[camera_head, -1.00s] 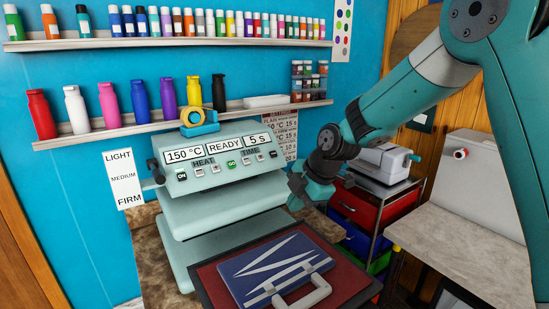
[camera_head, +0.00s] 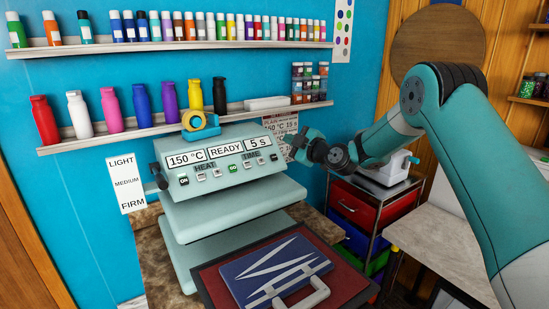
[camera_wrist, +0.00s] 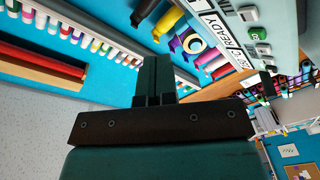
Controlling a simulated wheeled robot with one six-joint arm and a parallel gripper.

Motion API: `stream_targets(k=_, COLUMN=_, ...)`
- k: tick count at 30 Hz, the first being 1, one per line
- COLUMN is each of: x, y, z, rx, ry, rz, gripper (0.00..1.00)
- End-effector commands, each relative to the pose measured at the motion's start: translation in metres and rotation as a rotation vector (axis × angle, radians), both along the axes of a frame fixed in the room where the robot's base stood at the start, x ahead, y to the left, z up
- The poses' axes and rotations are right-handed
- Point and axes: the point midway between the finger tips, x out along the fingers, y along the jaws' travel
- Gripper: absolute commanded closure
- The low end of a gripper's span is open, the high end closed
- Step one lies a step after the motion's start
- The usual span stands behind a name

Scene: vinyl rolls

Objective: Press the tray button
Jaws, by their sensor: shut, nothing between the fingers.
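The pale green heat press (camera_head: 225,146) has a sloped panel showing "150 °C", "READY" and "5 s". Below these sit several small buttons, with a green one (camera_head: 233,169) in the middle and a dark one (camera_head: 273,158) at the right end. Their small labels are hard to read, so I cannot tell which is the tray button. My gripper (camera_head: 291,145) is shut and empty, just right of the panel's upper right edge. In the wrist view its closed fingers (camera_wrist: 154,75) point up the picture, with the tilted panel at upper right. The dark tray (camera_head: 207,286) lies out in front of the press.
On the tray is a red pad (camera_head: 345,285) with a blue, white-patterned piece and a pale handle. A yellow tape roll (camera_head: 200,125) sits atop the press. Shelves of bottles line the blue wall. A drawer cart (camera_head: 352,208) stands at right.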

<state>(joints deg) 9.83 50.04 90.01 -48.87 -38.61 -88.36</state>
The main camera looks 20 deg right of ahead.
Motion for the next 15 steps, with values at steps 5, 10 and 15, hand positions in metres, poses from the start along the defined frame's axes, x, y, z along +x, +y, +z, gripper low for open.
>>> stream_targets(k=5, x=0.003, y=0.001, z=-0.003, rx=-0.001, ry=0.002, rz=0.000, gripper=1.00)
stream_targets(k=10, x=0.015, y=0.005, z=-0.015, rx=-0.002, ry=0.002, rz=0.001, gripper=1.00)
stream_targets(k=15, x=0.032, y=0.011, z=-0.033, rx=-0.002, ry=0.002, rz=0.002, gripper=1.00)
